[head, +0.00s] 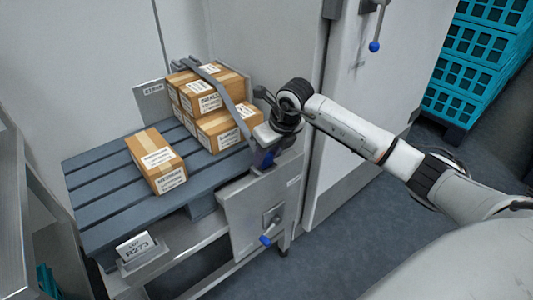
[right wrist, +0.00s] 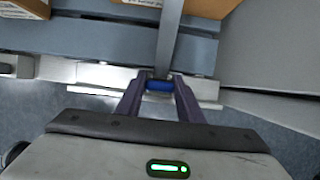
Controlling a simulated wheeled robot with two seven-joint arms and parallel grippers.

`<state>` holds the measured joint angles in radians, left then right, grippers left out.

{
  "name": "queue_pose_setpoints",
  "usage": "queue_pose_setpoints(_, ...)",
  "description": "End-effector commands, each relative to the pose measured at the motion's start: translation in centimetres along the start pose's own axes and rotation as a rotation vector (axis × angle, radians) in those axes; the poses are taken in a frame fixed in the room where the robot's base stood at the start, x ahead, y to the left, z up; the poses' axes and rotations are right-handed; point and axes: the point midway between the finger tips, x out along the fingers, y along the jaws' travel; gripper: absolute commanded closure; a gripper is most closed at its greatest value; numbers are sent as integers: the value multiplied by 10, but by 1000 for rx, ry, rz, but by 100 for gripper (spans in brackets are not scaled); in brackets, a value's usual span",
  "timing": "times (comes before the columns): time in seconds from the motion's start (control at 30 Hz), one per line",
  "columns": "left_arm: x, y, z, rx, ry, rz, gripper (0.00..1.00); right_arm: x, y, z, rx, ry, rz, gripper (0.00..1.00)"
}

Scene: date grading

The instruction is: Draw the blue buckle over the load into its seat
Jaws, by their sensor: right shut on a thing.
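The blue buckle (right wrist: 158,86) is between the two dark fingers of my right gripper (right wrist: 160,98) in the right wrist view. In the head view my right gripper (head: 268,158) is at the near right edge of the slatted pallet, and the buckle is mostly hidden there. The grey strap (head: 222,88) runs from the back over the stacked cartons (head: 212,101) and down to the gripper. The strap also shows in the right wrist view (right wrist: 169,40). I cannot make out the buckle's seat for certain. My left gripper is not in view.
A single carton (head: 156,158) sits apart on the grey-blue pallet (head: 105,192). A panel with a blue-tipped handle (head: 266,240) stands below the gripper. A tall cabinet door (head: 385,100) is to the right, with teal crates (head: 470,60) beyond. A label plate (head: 135,247) is at the front.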

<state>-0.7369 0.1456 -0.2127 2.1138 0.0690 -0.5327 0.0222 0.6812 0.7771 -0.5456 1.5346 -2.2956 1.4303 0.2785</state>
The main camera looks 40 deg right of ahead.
Motion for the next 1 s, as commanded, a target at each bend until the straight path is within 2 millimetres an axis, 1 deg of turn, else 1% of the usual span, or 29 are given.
queue_pose_setpoints(0.7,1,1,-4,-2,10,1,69,2,0,-1,0,-1,0,91)
queue_pose_setpoints(0.73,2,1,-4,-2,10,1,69,2,0,0,0,-1,0,61)
queue_pose_setpoints(0.8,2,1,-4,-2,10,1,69,2,0,-1,0,-1,0,49)
queue_pose_setpoints(0.83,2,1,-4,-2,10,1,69,2,0,-1,0,-1,0,44)
queue_pose_setpoints(1.0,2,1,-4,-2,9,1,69,2,0,-1,0,-1,0,44)
